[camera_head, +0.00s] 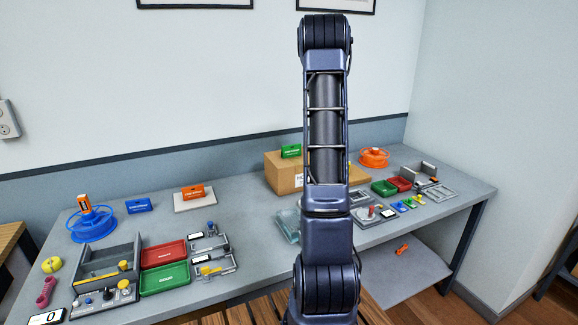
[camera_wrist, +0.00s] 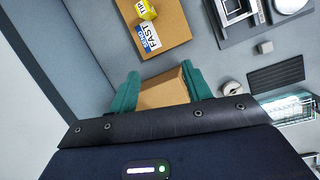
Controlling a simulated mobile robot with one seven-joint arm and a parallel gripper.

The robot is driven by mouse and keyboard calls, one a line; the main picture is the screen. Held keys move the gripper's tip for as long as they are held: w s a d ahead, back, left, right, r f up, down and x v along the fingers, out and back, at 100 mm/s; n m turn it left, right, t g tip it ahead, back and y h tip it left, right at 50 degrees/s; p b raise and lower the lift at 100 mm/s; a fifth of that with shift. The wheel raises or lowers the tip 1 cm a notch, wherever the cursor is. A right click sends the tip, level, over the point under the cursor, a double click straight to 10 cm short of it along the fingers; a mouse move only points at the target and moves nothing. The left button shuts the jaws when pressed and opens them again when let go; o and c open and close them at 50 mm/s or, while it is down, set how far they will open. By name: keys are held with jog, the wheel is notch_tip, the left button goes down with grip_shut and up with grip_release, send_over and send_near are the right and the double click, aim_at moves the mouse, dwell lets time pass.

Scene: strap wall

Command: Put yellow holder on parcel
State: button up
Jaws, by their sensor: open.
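In the wrist view a yellow block-like piece with dark print (camera_wrist: 146,9), likely the yellow holder, is at the top edge, partly cut off. It is on a flat brown surface beside a white and blue card reading FAST (camera_wrist: 147,37). My open gripper (camera_wrist: 160,87) has teal fingers well apart and is clear of the yellow piece. A cardboard-coloured box shape shows between the fingers; contact cannot be told. In the head view a cardboard parcel (camera_head: 284,177) stands at the back of the table with a green holder (camera_head: 291,151) on top. My arm hides part of it and my gripper.
An orange holder (camera_head: 193,192) is on a pale slab, and a blue holder (camera_head: 139,206) stands left of it. Red (camera_head: 164,253) and green (camera_head: 165,279) trays and fixtures crowd the left front. An orange reel (camera_head: 373,158) and more trays are at right. The table between slab and parcel is clear.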

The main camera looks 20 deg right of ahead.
jog(key=s+a+r+m+t+y, duration=0.1)
jog(key=s+a+r+m, duration=0.1)
jog(key=s+a+r, duration=0.45)
jog(key=s+a+r+m, duration=0.2)
jog(key=s+a+m, duration=0.15)
jog(key=a, duration=0.55)
jog(key=s+a+r+m+t+y, duration=0.1)
jog(key=s+a+r+m, duration=0.1)
jog(key=s+a+r, duration=0.35)
jog(key=s+a+f+m+y, duration=0.1)
jog(key=s+a+f+m, duration=0.1)
jog(key=s+a, duration=0.7)
jog(key=s+a+f+m+t, duration=0.1)
jog(key=s+a+f+m, duration=0.1)
jog(key=s+a+m, duration=0.3)
jog(key=s+a, duration=0.4)
jog(key=s, duration=0.6)
jog(key=shift+a+f+t+y, duration=0.3)
jog(key=shift+f+y, duration=0.1)
jog(key=shift+m, duration=0.25)
